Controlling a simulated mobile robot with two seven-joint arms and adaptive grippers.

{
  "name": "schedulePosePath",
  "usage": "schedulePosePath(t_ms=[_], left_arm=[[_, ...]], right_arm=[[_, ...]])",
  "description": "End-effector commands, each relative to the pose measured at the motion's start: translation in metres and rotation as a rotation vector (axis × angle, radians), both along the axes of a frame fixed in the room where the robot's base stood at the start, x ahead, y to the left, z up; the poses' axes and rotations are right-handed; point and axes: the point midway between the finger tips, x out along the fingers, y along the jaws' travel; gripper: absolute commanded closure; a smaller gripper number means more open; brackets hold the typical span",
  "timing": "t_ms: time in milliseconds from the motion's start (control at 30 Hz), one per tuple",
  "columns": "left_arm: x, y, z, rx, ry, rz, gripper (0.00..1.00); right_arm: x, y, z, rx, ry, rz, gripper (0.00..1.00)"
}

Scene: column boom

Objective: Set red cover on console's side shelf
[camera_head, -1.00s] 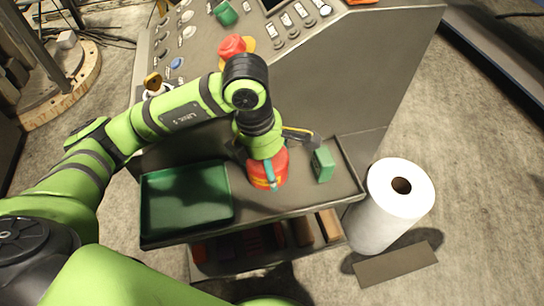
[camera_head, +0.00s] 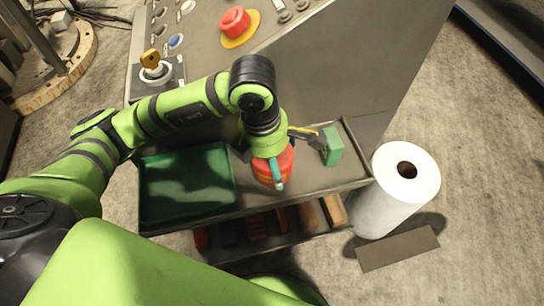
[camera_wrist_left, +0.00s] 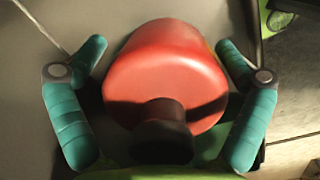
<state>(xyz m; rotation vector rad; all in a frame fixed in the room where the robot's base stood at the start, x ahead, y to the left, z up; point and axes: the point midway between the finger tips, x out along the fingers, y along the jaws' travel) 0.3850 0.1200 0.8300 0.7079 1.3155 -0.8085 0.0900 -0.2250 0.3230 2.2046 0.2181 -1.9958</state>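The red cover (camera_head: 288,161) is on the console's side shelf (camera_head: 318,178), between the green tray and a small green block. My left gripper (camera_head: 268,168) is directly above it, with one teal finger visible in front of the cover. In the left wrist view the red cover (camera_wrist_left: 165,70), with a dark knob-like part, lies between the two teal fingers (camera_wrist_left: 160,100). The fingers are spread, with a gap on both sides of the cover. The cover's underside and its contact with the shelf are hidden. My right gripper is not in view.
The green tray (camera_head: 187,183) fills the shelf's left part. The green block (camera_head: 332,146) and a dark tool with a yellow part (camera_head: 305,135) are near the cover. A white paper roll (camera_head: 385,200) stands right of the shelf. The console (camera_head: 330,70) carries a red button (camera_head: 236,21).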

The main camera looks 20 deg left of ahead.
Motion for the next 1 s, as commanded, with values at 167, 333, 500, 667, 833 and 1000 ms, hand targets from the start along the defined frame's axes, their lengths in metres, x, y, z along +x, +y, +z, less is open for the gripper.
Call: schedulePosePath(t_ms=[167, 333, 500, 667, 833, 1000], left_arm=[[0.000, 0.000, 0.000, 0.000, 0.000, 0.000, 0.00], [0.000, 0.000, 0.011, 0.000, -0.001, 0.000, 0.00], [-0.001, 0.004, 0.047, -0.001, -0.004, -0.001, 0.00], [-0.004, 0.008, 0.083, 0.001, -0.003, 0.000, 0.00], [-0.007, 0.011, 0.110, -0.001, -0.003, -0.001, 0.00], [-0.008, 0.013, 0.122, -0.001, -0.001, 0.000, 0.00]], right_arm=[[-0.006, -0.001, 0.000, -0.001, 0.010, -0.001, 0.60], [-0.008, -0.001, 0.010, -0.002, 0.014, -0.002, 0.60], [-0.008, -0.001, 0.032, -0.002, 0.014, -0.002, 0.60], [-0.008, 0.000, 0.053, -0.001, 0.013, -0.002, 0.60], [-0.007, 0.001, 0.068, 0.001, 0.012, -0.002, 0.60], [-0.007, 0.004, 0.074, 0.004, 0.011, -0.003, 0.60]])
